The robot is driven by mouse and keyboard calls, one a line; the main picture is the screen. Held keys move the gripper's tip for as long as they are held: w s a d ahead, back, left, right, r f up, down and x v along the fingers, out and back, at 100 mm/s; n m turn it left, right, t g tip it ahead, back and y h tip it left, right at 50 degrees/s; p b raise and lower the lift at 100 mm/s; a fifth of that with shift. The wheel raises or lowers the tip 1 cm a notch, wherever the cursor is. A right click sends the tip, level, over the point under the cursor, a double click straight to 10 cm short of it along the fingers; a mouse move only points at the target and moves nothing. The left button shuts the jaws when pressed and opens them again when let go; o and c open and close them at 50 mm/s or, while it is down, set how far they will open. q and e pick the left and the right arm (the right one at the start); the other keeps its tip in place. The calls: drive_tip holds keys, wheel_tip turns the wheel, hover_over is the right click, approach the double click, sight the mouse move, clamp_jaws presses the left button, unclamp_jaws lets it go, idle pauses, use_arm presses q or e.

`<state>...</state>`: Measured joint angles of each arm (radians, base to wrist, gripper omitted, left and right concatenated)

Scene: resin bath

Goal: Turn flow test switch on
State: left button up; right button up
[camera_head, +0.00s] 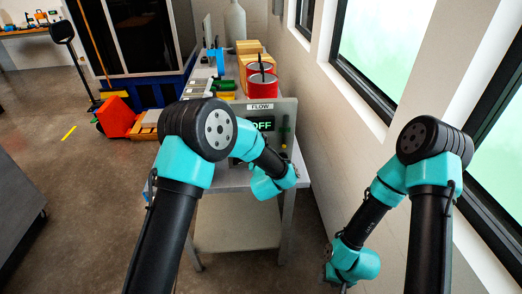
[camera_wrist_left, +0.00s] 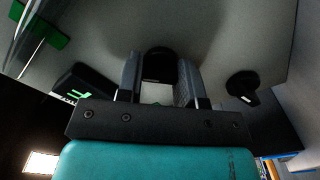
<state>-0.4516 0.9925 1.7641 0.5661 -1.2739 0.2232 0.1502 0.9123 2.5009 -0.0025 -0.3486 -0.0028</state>
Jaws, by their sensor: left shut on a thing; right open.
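The grey flow test panel (camera_head: 292,112) stands on the bench with a FLOW label and a dark display (camera_head: 264,126) reading OFF in green. In the left wrist view the panel face fills the background, and part of a dark display with green characters (camera_wrist_left: 82,95) shows at left. My left gripper (camera_wrist_left: 158,78) has its fingers on both sides of a dark rounded switch (camera_wrist_left: 160,62) and is shut on it. In the head view my left arm covers the switch and those fingertips. My right gripper (camera_head: 338,284) hangs low at the right, open, away from the panel; its fingertips hardly show.
A black knob (camera_wrist_left: 242,86) sits right of the switch in the left wrist view. The wall with windows (camera_head: 385,45) runs close along the right.

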use_arm(q)
drive_tip(key=m, duration=0.8)
drive_tip(key=shift+m, duration=0.4)
drive_tip(key=o, duration=0.9)
drive_tip(key=shift+o, duration=0.2)
drive_tip(key=shift+s, duration=0.1)
drive_tip(key=s+d, duration=0.1)
drive_tip(key=s, duration=1.6)
drive_tip(key=shift+d, duration=0.3)
